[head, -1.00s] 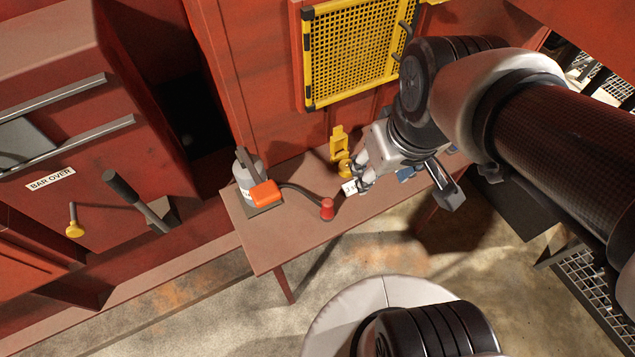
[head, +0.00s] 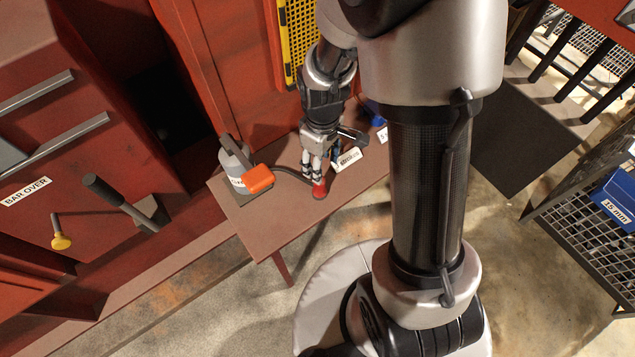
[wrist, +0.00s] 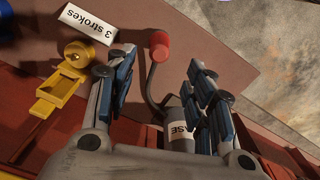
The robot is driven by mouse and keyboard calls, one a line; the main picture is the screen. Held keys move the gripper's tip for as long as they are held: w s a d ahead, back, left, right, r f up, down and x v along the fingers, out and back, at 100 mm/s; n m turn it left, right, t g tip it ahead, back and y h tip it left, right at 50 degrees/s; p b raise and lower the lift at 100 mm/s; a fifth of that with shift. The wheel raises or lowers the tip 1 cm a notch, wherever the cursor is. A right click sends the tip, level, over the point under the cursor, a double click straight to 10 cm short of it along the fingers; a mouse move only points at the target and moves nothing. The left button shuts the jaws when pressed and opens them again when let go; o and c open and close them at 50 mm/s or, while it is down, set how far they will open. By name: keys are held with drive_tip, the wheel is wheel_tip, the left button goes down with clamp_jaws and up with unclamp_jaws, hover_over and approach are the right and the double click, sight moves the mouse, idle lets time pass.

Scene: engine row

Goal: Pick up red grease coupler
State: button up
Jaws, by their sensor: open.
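The red grease coupler (head: 319,190) stands on the brown bench near its front edge, on the end of a dark hose. In the wrist view the coupler (wrist: 159,44) shows beyond and between my fingertips, with the hose curving back from it. My gripper (head: 314,180) is just above and behind the coupler in the head view, fingers pointing down at it. In the wrist view my gripper (wrist: 163,85) is open, with blue-padded fingers spread wide and nothing between the pads. The fingers partly cover the coupler's top in the head view.
A yellow bracket (wrist: 70,80) and a "3 strokes" card (wrist: 89,23) lie near the fingers. The bench (head: 262,226) is clear in front. A red cabinet wall rises behind.

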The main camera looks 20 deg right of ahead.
sight(319, 187)
drive_tip(key=f+b, duration=0.2)
drive_tip(key=f, duration=0.3)
drive_tip(key=f+b, duration=0.2)
drive_tip(key=f, duration=0.4)
drive_tip(key=shift+w+a+f, duration=0.15)
drive_tip(key=shift+w+f, duration=0.05)
drive_tip(key=shift+f, duration=0.05)
drive_tip(key=shift+r, duration=0.1)
drive_tip(key=shift+c, duration=0.5)
clamp_jaws()
